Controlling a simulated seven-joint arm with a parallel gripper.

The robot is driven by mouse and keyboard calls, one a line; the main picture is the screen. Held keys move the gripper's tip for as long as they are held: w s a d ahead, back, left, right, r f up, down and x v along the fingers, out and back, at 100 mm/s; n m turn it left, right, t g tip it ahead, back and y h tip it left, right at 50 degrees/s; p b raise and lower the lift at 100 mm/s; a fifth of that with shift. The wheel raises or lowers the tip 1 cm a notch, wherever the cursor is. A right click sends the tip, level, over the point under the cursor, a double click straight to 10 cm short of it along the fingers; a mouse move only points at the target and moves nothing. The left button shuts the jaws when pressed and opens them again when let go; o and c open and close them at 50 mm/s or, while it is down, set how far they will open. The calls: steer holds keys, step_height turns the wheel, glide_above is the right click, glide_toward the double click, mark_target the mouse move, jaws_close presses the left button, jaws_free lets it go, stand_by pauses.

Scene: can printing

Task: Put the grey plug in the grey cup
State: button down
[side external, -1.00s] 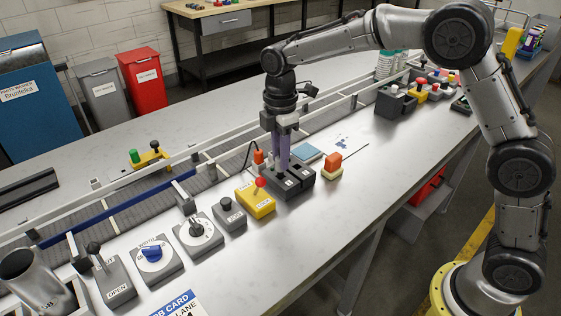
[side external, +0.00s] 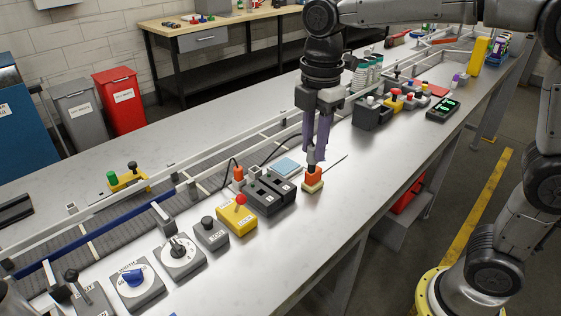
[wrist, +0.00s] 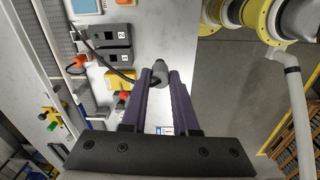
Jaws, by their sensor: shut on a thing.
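My gripper (side external: 317,157) is shut on the grey plug and points down. The plug shows between the fingers in the wrist view (wrist: 161,72), with a black cable running off to the left. In the side view the fingertips are just above and behind an orange block on a cream base (side external: 313,182); whether anything touches it, I cannot tell. A small grey piece (side external: 254,172) stands behind the dark two-part box, beside an orange plug (side external: 238,174). I cannot make out for certain which thing is the grey cup.
The dark two-part box (side external: 270,195) and a yellow box with a red knob (side external: 238,220) stand left of my gripper. A blue-grey pad (side external: 287,167) lies behind. Dark bins (side external: 371,115) stand farther right. The front table edge is close; bare table lies right of the orange block.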

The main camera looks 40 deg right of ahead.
steer(key=w+d+f, duration=0.1)
steer(key=w+f, duration=0.2)
steer(key=w, duration=0.5)
steer(key=w+d+f, duration=0.2)
steer(key=w+f, duration=0.1)
steer(key=w, duration=0.5)
steer(key=shift+m, duration=0.3)
steer(key=shift+w+a+f, duration=0.1)
steer(key=shift+w+f, duration=0.7)
steer(key=shift+f, duration=0.6)
steer(key=shift+w+a+f, duration=0.1)
steer(key=shift+w+f, duration=0.65)
steer(key=shift+f, duration=0.7)
steer(key=shift+w+a+f, duration=0.1)
steer(key=shift+w+f, duration=0.7)
steer(key=shift+f, duration=0.6)
steer(key=shift+f, duration=0.2)
steer(key=c, duration=0.7)
jaws_free()
steer(key=shift+r, duration=0.15)
